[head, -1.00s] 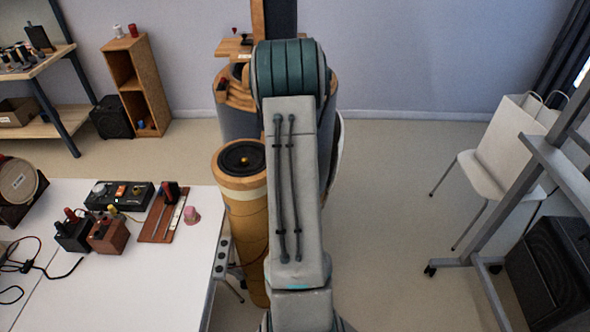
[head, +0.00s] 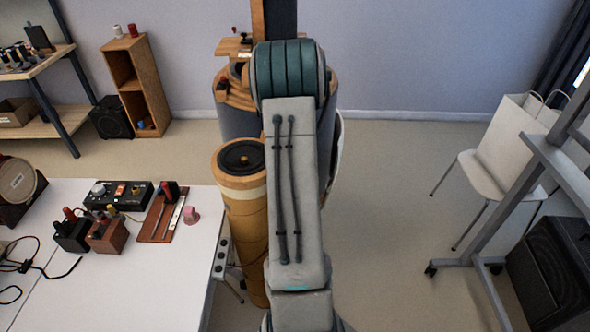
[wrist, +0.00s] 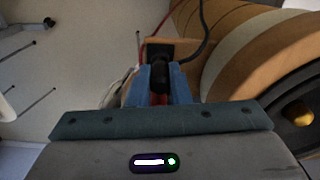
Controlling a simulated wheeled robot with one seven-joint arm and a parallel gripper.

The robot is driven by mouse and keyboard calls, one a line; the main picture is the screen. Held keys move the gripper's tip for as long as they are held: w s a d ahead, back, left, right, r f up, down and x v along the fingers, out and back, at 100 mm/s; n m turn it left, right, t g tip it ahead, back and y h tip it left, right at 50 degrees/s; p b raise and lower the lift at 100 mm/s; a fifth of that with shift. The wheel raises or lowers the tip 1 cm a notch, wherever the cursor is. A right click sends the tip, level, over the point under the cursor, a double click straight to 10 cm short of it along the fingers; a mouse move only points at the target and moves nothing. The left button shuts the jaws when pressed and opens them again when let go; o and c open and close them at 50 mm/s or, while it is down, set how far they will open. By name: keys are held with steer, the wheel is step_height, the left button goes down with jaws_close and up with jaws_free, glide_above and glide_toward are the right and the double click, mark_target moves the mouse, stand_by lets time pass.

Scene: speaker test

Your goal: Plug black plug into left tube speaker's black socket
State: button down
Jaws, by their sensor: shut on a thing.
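In the wrist view my gripper (wrist: 160,92) has blue fingers closed around the black plug (wrist: 160,73). The plug points away from me at a wooden block with a dark socket plate (wrist: 158,49). The plug's tip overlaps the plate in this view, and I cannot tell whether it is inserted. A tube speaker (wrist: 240,62) with wooden bands lies across the right of the wrist view. In the head view a tan tube speaker (head: 246,215) with a black cone stands left of my arm. My arm hides the gripper and plug there.
A black cable (wrist: 204,32) and a red cable (wrist: 148,32) run close to the plate. A white table (head: 170,290) with small devices stands at the left in the head view.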

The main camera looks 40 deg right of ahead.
steer(key=shift+f+b, duration=0.45)
steer(key=shift+f, duration=0.2)
steer(key=c, duration=1.3)
jaws_free()
steer(key=shift+r, duration=0.1)
steer(key=shift+r+p, duration=2.15)
steer(key=shift+r, duration=1.6)
